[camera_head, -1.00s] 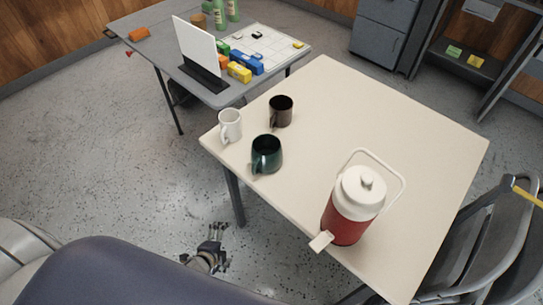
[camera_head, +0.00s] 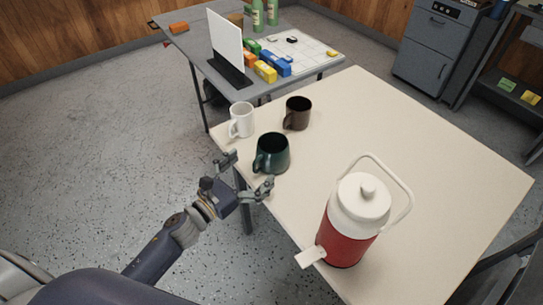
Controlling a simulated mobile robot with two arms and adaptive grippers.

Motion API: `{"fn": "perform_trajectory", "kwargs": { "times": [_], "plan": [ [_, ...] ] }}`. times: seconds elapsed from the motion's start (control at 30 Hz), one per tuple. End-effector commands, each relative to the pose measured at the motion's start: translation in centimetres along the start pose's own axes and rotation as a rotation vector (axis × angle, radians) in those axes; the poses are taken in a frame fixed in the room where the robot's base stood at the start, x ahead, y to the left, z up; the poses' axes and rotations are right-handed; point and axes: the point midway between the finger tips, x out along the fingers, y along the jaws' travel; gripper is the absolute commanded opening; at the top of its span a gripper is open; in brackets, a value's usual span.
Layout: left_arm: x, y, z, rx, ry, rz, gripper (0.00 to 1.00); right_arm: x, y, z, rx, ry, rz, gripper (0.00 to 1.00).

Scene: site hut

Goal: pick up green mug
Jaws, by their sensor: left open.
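The dark green mug (camera_head: 274,153) stands upright near the left corner of the cream table (camera_head: 430,150), its handle toward the lower left. My left gripper (camera_head: 247,172) comes in from the lower left at the table's edge. It is open and empty, its fingers spread just short of the mug, one toward the white mug's side and one below the green mug's handle. I cannot tell whether a finger touches the mug. My right gripper is not in view.
A white mug (camera_head: 241,120) and a dark brown mug (camera_head: 297,114) stand close behind the green one. A red and white jug (camera_head: 352,225) stands at the table's front. A grey table (camera_head: 185,48) with a screen, bottles and coloured blocks is behind. The cream table's right half is clear.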

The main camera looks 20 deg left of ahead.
Motion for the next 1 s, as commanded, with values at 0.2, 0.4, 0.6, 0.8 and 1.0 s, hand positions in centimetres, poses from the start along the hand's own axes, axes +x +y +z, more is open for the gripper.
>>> {"fn": "perform_trajectory", "kwargs": {
  "times": [0.2,0.4,0.6,0.8,1.0],
  "plan": [
    [2.5,0.1,0.0,-0.003,0.000,0.001,1.00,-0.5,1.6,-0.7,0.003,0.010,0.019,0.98],
    [3.8,0.1,-0.1,-0.004,0.000,0.001,1.00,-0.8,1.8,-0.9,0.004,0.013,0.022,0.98],
    [6.6,0.1,-0.3,-0.006,0.000,0.002,1.00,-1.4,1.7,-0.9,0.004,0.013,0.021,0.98],
    [8.0,0.1,-0.5,-0.005,0.001,0.002,1.00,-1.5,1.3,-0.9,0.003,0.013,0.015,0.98],
    [8.0,0.1,-0.6,-0.005,0.002,0.002,1.00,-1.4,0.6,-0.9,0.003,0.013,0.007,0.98]
  ]
}}
